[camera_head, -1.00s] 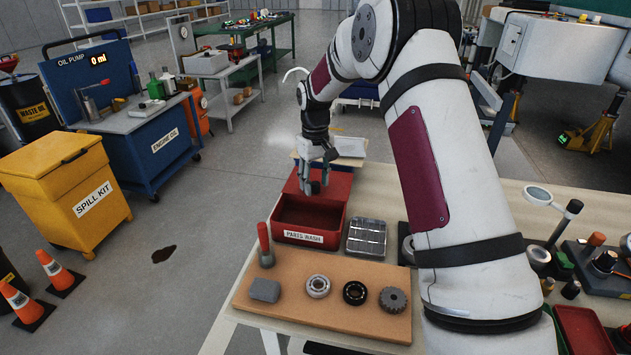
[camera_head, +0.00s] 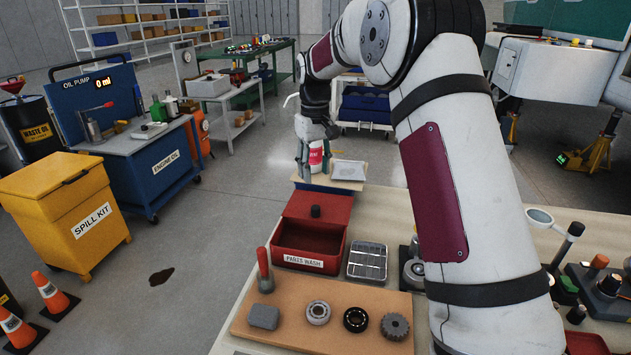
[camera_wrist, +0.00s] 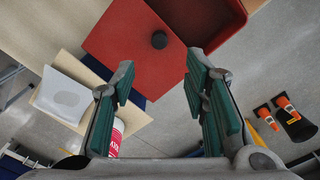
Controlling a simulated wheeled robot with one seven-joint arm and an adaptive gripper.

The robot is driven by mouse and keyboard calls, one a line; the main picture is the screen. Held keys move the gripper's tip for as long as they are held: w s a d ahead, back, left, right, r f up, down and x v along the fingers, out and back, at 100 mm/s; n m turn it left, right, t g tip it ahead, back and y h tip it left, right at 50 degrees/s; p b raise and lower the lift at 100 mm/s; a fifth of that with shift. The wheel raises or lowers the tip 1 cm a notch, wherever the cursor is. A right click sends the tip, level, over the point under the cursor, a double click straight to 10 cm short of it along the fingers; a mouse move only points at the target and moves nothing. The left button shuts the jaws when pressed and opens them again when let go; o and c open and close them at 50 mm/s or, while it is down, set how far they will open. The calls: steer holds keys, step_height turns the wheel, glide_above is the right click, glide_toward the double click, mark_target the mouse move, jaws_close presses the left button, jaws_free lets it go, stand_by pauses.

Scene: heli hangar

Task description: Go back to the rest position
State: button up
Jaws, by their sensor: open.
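My gripper (camera_head: 315,150) hangs in the air beyond the red parts wash box (camera_head: 305,262), over the far end of the bench. In the wrist view my gripper (camera_wrist: 165,95) has its green-padded fingers spread wide with nothing between them. The box's red lid (camera_wrist: 125,45) with its dark knob (camera_head: 315,211) lies ahead of the fingers. A red and white can (camera_head: 315,157) shows just behind my gripper in the head view, and low beside the left finger in the wrist view (camera_wrist: 116,138). I see no contact with it.
A cork board (camera_head: 290,325) holds bearings, a gear, a grey block and a red-handled tool (camera_head: 264,270). A metal tray (camera_head: 367,261) stands beside the box. A white pad (camera_head: 348,170) lies at the far end. The grey floor left of the bench is mostly open.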

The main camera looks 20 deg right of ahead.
steer(key=shift+r, duration=0.3)
steer(key=s+a+r+t+p, duration=0.1)
steer(key=s+a+r+p, duration=0.1)
steer(key=s+r, duration=0.7)
steer(key=s+a+r+t+p, duration=0.1)
steer(key=s+a+r+p, duration=0.1)
steer(key=s+r, duration=0.75)
steer(key=s+a+f+m+t+p, duration=0.1)
steer(key=s+p, duration=0.4)
steer(key=s, duration=2.2)
steer(key=shift+a+f+m+t, duration=0.3)
steer(key=shift+a+m+t, duration=0.25)
steer(key=shift+m+t, duration=0.05)
